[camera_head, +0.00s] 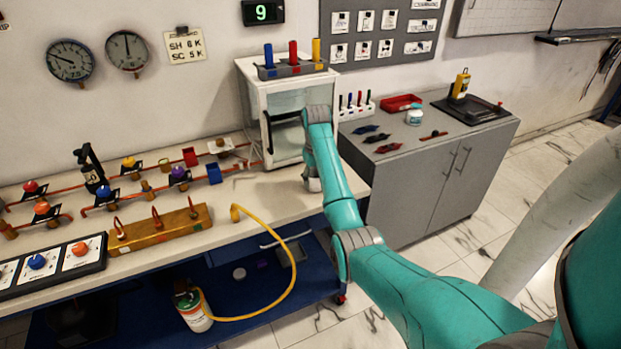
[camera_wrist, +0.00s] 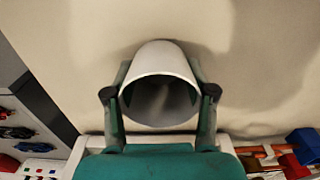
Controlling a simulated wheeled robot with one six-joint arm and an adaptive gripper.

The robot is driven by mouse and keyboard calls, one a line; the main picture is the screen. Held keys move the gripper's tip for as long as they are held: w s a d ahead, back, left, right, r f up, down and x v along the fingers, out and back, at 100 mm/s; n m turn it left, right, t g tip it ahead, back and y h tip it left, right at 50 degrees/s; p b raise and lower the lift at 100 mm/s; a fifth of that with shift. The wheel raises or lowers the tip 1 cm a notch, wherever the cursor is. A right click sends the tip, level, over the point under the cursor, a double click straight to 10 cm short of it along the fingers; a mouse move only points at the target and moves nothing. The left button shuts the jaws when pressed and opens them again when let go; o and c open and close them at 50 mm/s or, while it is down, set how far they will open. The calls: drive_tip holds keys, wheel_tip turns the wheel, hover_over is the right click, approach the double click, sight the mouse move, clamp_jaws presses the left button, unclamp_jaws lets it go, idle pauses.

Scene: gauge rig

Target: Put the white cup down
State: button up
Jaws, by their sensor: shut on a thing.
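The white cup (camera_wrist: 160,58) is between the two fingers of my gripper (camera_wrist: 160,92) in the wrist view. The fingers are shut on its sides, and its open mouth faces the wrist camera. The pale workbench top (camera_wrist: 60,50) fills the view behind the cup. I cannot tell whether the cup touches it. In the head view my arm reaches over the right end of the workbench (camera_head: 262,196), in front of the white glass-fronted box. The cup is hard to make out there, as my wrist mostly hides it.
Valves and a brass manifold (camera_head: 160,231) fill the bench to the left. A yellow hose (camera_head: 280,290) loops off the front edge. A grey cabinet (camera_head: 440,165) stands right, across a gap.

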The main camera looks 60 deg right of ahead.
drive_tip(key=shift+f, duration=0.15)
drive_tip(key=o, duration=1.1)
drive_tip(key=shift+o, duration=0.2)
